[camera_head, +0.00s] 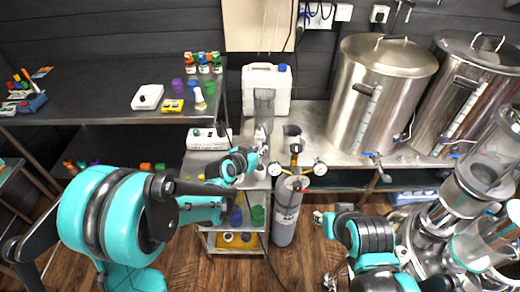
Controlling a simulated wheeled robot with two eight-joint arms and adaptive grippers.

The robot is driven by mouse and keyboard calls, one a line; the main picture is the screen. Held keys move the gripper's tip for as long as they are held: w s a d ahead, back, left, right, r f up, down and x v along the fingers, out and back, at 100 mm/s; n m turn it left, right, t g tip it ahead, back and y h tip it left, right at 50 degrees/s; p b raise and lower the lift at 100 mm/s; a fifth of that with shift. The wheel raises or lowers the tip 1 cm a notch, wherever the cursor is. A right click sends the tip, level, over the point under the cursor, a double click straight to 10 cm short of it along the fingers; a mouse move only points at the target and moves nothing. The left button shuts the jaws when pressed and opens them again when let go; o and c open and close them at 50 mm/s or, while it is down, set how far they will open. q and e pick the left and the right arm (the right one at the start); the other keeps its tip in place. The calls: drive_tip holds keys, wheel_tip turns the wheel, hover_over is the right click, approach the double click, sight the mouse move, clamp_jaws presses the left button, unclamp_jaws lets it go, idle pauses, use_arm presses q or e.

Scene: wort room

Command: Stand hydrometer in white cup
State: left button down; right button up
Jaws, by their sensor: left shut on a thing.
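My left gripper (252,160) is over the narrow metal stand in the middle, shut on a small pale, see-through thing (260,134). It may be the hydrometer, but it is too small to be sure. A small cream-white thing (200,102) stands on the dark bench at the left, near small purple (177,85) and green (210,88) cups. I cannot tell whether it is the white cup. My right gripper (322,220) is low at the bottom centre-right, apart from the benches; its fingers are too unclear to judge.
A white jerrycan (266,90) and a clear cylinder (264,105) stand behind the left gripper. A grey gas bottle (288,212) with gauges stands just right of the stand. Steel kettles (382,95) fill the right bench. A white scale (147,97) lies on the dark bench.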

use_arm(q)
drive_tip(key=c, duration=1.5)
unclamp_jaws()
drive_tip(key=shift+c, duration=0.2)
drive_tip(key=shift+r, duration=0.1)
drive_tip(key=v, duration=1.2)
drive_tip(key=shift+a, duration=0.1)
drive_tip(key=s+a+n+g+y, duration=0.2)
drive_tip(key=s+a, duration=0.4)
drive_tip(key=s, duration=0.3)
drive_tip(key=s+a+f+n+g+y, duration=0.1)
drive_tip(key=s+a+n+g+y, duration=0.1)
drive_tip(key=s+a, duration=0.4)
drive_tip(key=s+n+y, duration=0.1)
drive_tip(key=s, duration=0.3)
drive_tip(key=shift+a+n+y, duration=0.4)
